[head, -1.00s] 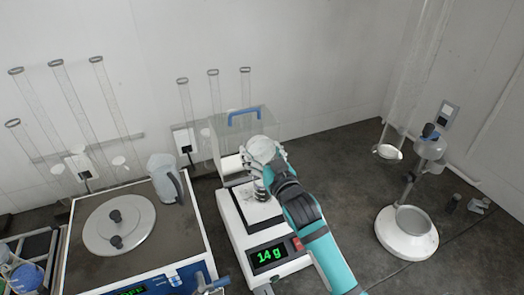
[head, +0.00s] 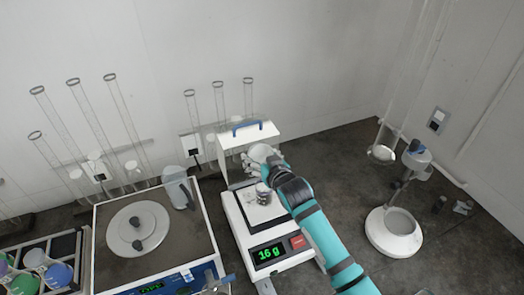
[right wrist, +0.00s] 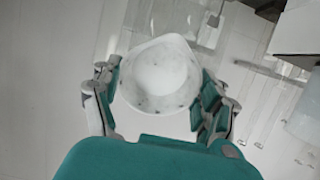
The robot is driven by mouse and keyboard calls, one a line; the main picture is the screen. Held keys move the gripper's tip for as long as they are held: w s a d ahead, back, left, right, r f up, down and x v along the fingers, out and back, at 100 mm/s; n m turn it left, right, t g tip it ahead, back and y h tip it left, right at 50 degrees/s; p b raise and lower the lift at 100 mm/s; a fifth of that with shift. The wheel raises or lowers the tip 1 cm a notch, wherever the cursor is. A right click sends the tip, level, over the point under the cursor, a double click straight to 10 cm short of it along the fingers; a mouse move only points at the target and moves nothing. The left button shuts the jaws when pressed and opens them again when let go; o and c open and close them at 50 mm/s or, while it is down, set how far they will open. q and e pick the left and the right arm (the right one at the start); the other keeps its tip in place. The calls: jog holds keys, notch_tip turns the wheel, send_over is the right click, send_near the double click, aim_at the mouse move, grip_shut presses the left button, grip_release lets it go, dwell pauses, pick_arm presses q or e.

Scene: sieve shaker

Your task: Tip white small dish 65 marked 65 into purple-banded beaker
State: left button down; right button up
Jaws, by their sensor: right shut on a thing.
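My right gripper (head: 268,163) is shut on a white small dish (head: 261,153) and holds it above the balance, over the back of its pan. The dish also shows between both fingers in the right wrist view (right wrist: 160,75); its mark is not readable. A small clear beaker (head: 263,193) with grey contents stands on the pan, just below and in front of the dish. I cannot make out the colour of its band. My left gripper is not in view.
A sieve shaker (head: 138,229) and a clear jug (head: 179,189) are to the left. A rack with coloured flasks (head: 57,273) is at lower left. A white-based stand (head: 394,232) is at right.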

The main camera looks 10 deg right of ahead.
jog(key=shift+w+r+g+p, duration=0.3)
jog(key=shift+g+p, duration=0.1)
jog(key=shift+g, duration=0.1)
jog(key=shift+f, duration=0.15)
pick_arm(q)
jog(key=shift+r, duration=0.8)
pick_arm(e)
jog(key=shift+w+a+r+g+h, duration=0.1)
jog(key=shift+w+r+g+h, duration=0.1)
jog(key=shift+g, duration=0.35)
jog(key=shift+w+r+g+h, duration=0.15)
jog(key=shift+w+g+h, duration=0.05)
jog(key=shift+g, duration=0.35)
jog(key=shift+w+a+f+g, duration=0.1)
jog(key=shift+w+g, duration=0.3)
jog(key=shift+g, duration=0.8)
jog(key=shift+s, duration=0.1)
